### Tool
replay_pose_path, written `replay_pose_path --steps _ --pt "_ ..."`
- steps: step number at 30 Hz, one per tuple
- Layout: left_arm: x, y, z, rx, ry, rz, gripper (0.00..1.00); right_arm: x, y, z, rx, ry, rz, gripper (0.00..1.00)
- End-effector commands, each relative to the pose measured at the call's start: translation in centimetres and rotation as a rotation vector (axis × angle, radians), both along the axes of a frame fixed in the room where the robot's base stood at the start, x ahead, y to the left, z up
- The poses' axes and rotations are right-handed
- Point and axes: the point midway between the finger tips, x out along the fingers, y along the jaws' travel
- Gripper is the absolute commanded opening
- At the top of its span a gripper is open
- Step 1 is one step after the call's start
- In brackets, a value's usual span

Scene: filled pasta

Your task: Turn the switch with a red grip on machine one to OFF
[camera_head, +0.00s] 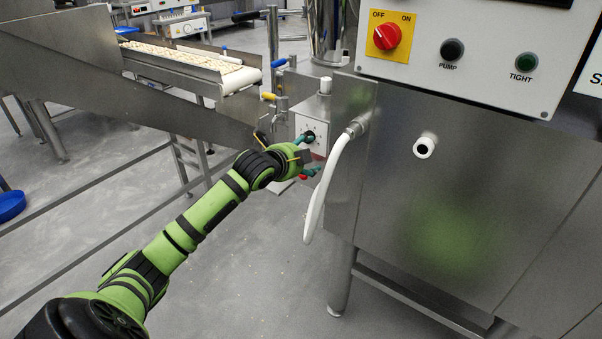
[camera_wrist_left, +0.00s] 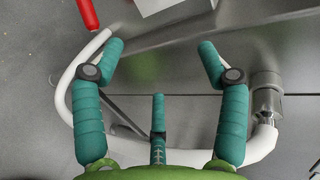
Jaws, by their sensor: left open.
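The switch with a red grip (camera_head: 387,36) sits on a yellow plate between the words OFF and ON, on the white panel at the upper right of the head view. Which word its grip points to is hard to tell. My left gripper (camera_head: 308,156) is open and empty, well below and left of the switch, left of the white hose (camera_head: 329,182). In the left wrist view, my left gripper (camera_wrist_left: 162,48) has its teal fingers spread, with the white hose (camera_wrist_left: 70,82) curving behind them. The switch is not recognisable there. My right gripper is not in view.
The panel also has a black PUMP button (camera_head: 452,49) and a green TIGHT button (camera_head: 526,62). A white spout (camera_head: 425,146) sticks out below. A white box with a black dial (camera_head: 309,137) is behind my fingers. A conveyor (camera_head: 240,79) stands at the left back.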

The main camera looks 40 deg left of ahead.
Motion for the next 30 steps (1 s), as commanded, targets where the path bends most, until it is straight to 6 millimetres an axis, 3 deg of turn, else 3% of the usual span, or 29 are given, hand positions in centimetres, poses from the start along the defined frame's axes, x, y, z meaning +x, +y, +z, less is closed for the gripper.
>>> replay_pose_path --steps 6,12,30 --pt "-0.2 0.3 -3.7 -0.074 0.039 0.046 0.74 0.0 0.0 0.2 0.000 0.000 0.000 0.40" --pt "-0.4 0.5 -5.3 -0.107 0.056 0.068 0.74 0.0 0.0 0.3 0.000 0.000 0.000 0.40" --pt "-0.4 0.5 -5.6 -0.112 0.058 0.072 0.74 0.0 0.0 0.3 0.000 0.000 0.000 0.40"
